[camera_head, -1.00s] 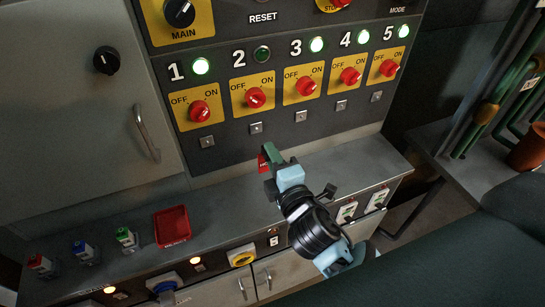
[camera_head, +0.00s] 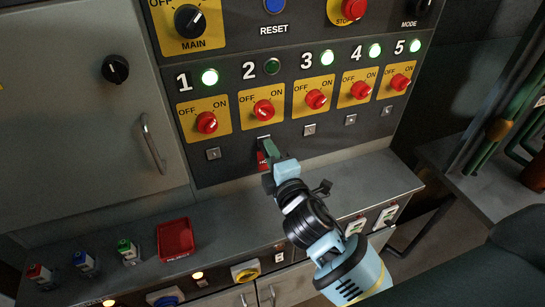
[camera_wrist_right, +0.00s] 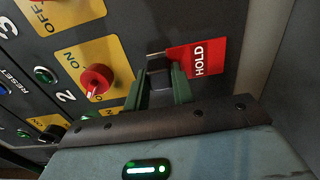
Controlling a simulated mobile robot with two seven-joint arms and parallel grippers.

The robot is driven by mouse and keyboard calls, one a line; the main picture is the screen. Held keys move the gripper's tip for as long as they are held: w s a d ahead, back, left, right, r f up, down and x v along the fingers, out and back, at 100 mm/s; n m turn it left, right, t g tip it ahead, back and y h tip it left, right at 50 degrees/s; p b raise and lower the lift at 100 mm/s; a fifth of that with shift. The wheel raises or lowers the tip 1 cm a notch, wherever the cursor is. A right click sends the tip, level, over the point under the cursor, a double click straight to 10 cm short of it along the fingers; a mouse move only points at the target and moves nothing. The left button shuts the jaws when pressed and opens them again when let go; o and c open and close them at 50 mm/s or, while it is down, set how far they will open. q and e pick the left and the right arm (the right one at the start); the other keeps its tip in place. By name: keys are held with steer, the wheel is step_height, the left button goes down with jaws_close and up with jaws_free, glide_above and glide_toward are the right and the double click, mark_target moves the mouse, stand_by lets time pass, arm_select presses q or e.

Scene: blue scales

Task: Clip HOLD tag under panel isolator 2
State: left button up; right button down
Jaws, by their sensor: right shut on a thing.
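The red HOLD tag (camera_head: 262,161) is at the panel face below isolator 2 (camera_head: 263,107), whose red knob also shows in the right wrist view (camera_wrist_right: 96,80). My right gripper (camera_head: 268,150) is shut on the tag, green fingertips close to the panel. In the right wrist view the tag (camera_wrist_right: 200,62) sticks out beside the fingers (camera_wrist_right: 158,85), its lettering readable. A small metal clip plate (camera_head: 264,140) under isolator 2 is partly hidden by the fingertips. I cannot tell whether tag and clip touch. My left gripper is not in view.
Lamp 2 (camera_head: 272,66) is dark; the other numbered lamps are lit green. Neighbouring isolator knobs (camera_head: 316,99) stand close by. Below, the grey ledge (camera_head: 225,215) carries a red tray (camera_head: 175,239) and several small coloured padlock-like items (camera_head: 128,251) at left.

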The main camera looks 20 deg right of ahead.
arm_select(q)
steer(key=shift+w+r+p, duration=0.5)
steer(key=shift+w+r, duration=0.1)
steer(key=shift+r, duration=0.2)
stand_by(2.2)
arm_select(e)
steer(key=shift+w, duration=0.55)
stand_by(0.5)
steer(key=c, duration=1.1)
jaws_free()
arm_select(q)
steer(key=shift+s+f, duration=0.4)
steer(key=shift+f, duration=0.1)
arm_select(e)
steer(key=s, duration=0.7)
steer(key=shift+s+d, duration=0.15)
steer(key=shift+s, duration=0.25)
